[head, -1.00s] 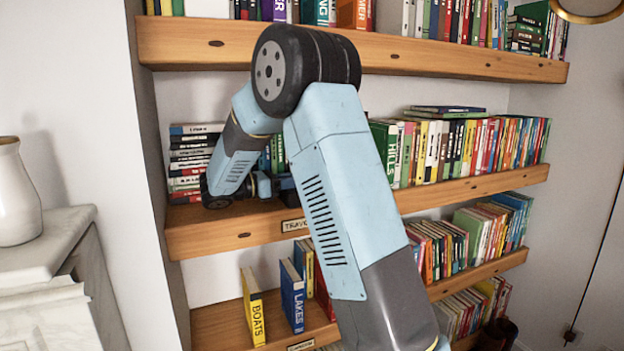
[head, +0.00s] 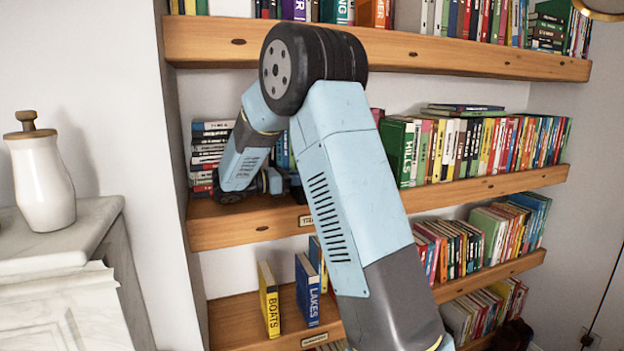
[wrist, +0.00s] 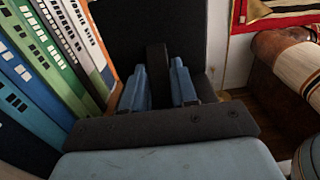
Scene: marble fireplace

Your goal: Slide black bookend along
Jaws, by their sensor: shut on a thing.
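The black bookend (wrist: 147,28) fills the top middle of the wrist view as a dark upright plate with a narrow dark rib in front of it. My gripper (wrist: 158,84) has its two blue fingers on either side of this rib and is shut on it. In the head view my gripper (head: 276,182) is low over the middle shelf, between the stacked books at left and the upright row. The bookend is mostly hidden behind my arm there. Green and blue books (wrist: 50,50) stand to the left of the bookend in the wrist view.
The middle shelf (head: 235,226) carries stacked books (head: 210,150) at left and an upright row (head: 480,145) at right. Another shelf is close above. A white jar (head: 42,185) stands on the mantel at left. A brown rolled item (wrist: 285,65) shows at right in the wrist view.

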